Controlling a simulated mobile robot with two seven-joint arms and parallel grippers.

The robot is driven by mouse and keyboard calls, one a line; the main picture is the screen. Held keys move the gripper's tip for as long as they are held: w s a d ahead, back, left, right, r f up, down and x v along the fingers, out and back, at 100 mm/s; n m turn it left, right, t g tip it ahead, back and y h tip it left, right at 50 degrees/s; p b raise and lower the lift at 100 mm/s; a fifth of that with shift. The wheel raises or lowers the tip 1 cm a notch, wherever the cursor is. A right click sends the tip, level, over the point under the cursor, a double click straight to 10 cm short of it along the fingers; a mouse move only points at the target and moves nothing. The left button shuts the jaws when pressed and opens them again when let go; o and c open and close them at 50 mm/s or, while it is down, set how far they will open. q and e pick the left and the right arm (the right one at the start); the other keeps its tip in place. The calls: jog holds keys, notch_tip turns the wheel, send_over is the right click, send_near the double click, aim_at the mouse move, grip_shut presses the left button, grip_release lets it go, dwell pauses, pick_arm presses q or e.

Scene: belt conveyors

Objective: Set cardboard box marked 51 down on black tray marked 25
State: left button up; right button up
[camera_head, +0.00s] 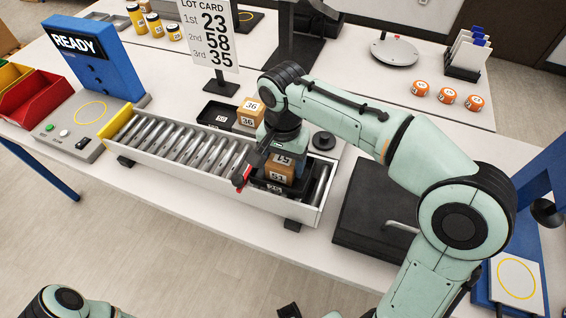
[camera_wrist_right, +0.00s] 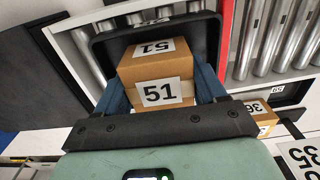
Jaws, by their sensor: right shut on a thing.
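The cardboard box marked 51 (camera_head: 280,171) is at the right end of the roller conveyor, with 51 on its top and front in the right wrist view (camera_wrist_right: 160,75). My right gripper (camera_head: 278,160) is shut on it from above; its blue fingers (camera_wrist_right: 160,95) flank the box. The black tray marked 25 (camera_head: 274,187) lies on the rollers under the box, its front label partly visible. In the right wrist view its dark rim (camera_wrist_right: 205,25) surrounds the box's far side. I cannot tell whether the box's underside touches the tray. My left gripper is not in view.
The roller conveyor (camera_head: 165,140) is bare to the left, with a red stop (camera_head: 240,178) beside the tray. Behind it are a box marked 36 (camera_head: 247,112) and an empty black tray (camera_head: 217,114). A lot card (camera_head: 210,35) stands behind. A dark plate (camera_head: 375,215) lies right.

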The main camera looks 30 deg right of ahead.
aim_at(283, 159)
jog(key=shift+f, duration=0.2)
jog(key=o, duration=1.1)
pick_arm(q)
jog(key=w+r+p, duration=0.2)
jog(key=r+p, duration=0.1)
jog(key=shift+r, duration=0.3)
pick_arm(e)
notch_tip(283, 159, up, 12)
